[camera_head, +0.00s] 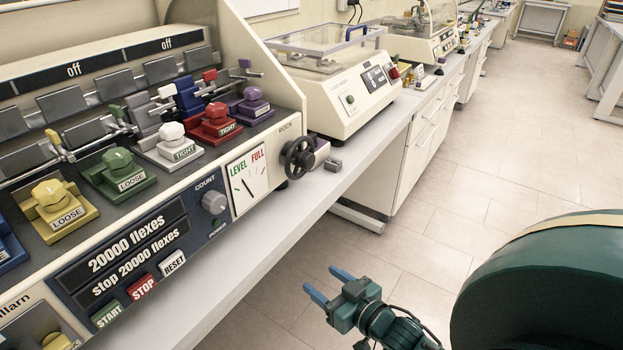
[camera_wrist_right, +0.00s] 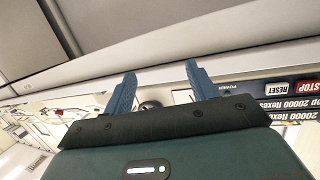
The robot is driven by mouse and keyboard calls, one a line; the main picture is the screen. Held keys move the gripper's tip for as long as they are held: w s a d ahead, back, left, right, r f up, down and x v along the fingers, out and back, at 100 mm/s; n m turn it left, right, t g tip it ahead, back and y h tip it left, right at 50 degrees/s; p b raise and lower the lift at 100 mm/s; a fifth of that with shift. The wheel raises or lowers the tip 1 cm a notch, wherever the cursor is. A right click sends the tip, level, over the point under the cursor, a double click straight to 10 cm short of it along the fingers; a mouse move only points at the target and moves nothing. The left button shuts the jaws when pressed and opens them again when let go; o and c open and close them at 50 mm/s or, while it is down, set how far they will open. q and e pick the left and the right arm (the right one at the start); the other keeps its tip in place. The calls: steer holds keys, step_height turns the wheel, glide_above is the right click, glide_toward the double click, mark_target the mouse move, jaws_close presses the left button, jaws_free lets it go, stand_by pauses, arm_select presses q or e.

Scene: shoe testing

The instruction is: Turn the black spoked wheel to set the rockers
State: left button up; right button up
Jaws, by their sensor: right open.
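The black spoked wheel (camera_head: 299,157) is on the right end of the cream flexing machine, beside the LEVEL/FULL gauge (camera_head: 248,178). In the right wrist view the dark round shape between the fingers (camera_wrist_right: 150,104) looks like the wheel, partly hidden by my gripper. The rockers (camera_head: 119,172) stand in a row on the machine's deck, with coloured yellow, green, white, red and purple clamps. My right gripper (camera_head: 328,283) is open and empty, over the floor in front of the bench, below and apart from the wheel. My left gripper is not in view.
The panel has a COUNT knob (camera_head: 214,202) and START, STOP and RESET buttons. Another machine with a clear lid (camera_head: 325,48) stands behind. The floor (camera_head: 480,160) in front is clear.

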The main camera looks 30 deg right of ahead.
steer(key=w+d+r+t+y+b, duration=0.1)
steer(key=w+d+r+t+b, duration=0.3)
steer(key=d+r, duration=0.3)
steer(key=t+y+b, duration=0.1)
steer(key=t+y, duration=0.1)
steer(key=y, duration=0.1)
glide_toward(311, 166)
steer(key=p+x, duration=0.1)
steer(key=x, duration=0.6)
steer(key=shift+w+a+r, duration=0.1)
steer(key=shift+w+r, duration=0.1)
steer(key=shift+r, duration=0.1)
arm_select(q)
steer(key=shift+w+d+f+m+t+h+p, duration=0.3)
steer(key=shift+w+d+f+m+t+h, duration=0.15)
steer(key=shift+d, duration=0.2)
arm_select(e)
steer(key=shift+x, duration=0.8)
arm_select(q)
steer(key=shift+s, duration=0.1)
arm_select(e)
steer(key=shift+f, duration=0.1)
steer(key=c, duration=1)
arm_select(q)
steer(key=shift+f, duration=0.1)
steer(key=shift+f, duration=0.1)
arm_select(e)
steer(key=shift+y, duration=0.4)
